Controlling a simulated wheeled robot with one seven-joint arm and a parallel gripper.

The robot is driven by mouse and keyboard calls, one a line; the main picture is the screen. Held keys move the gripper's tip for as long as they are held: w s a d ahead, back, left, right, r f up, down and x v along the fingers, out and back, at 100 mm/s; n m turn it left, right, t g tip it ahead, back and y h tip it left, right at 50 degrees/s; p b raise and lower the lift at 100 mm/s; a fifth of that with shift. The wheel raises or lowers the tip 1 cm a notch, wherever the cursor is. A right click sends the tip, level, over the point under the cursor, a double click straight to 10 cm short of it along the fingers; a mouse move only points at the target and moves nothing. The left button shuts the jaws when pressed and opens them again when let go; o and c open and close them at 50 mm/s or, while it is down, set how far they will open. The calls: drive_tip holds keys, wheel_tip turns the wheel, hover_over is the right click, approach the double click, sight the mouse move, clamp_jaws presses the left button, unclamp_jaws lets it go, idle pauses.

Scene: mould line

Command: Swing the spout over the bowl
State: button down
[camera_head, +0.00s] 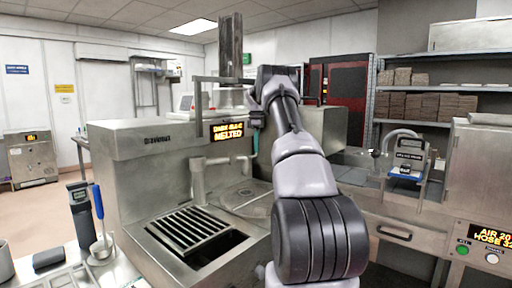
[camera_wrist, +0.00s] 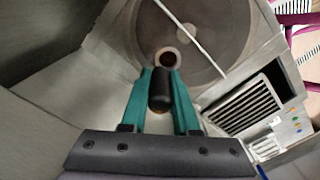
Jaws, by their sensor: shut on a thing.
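My gripper (camera_wrist: 160,88) has its two teal fingers closed on a dark, rounded handle (camera_wrist: 159,98). A pale ring with a dark centre (camera_wrist: 168,59) shows just beyond the fingertips. In the head view my gripper (camera_head: 252,144) hangs at the machine's front, right of the lit sign; the handle cannot be made out there. A pale grey pipe (camera_head: 198,180), which looks like the spout, stands left of the wide round basin (camera_head: 243,196). The basin, apparently the bowl, also shows in the wrist view (camera_wrist: 215,30), with a thin rod across it. Where the spout's outlet points is unclear.
A slotted drain grate (camera_head: 190,229) lies in front of the basin and also shows in the wrist view (camera_wrist: 245,104). The steel machine body (camera_head: 150,175) stands behind and left. A blue-handled tool (camera_head: 99,205) stands at the left. A shelf (camera_head: 440,122) is at right.

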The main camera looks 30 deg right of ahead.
drive_tip(key=shift+w+r, duration=0.2)
drive_tip(key=shift+w, duration=0.05)
drive_tip(key=c, duration=0.7)
unclamp_jaws()
drive_tip(key=shift+w+a+f, duration=0.1)
drive_tip(key=shift+w, duration=0.05)
wheel_tip(320, 180, up, 10)
drive_tip(key=shift+r, duration=0.35)
drive_tip(key=shift+r, duration=0.1)
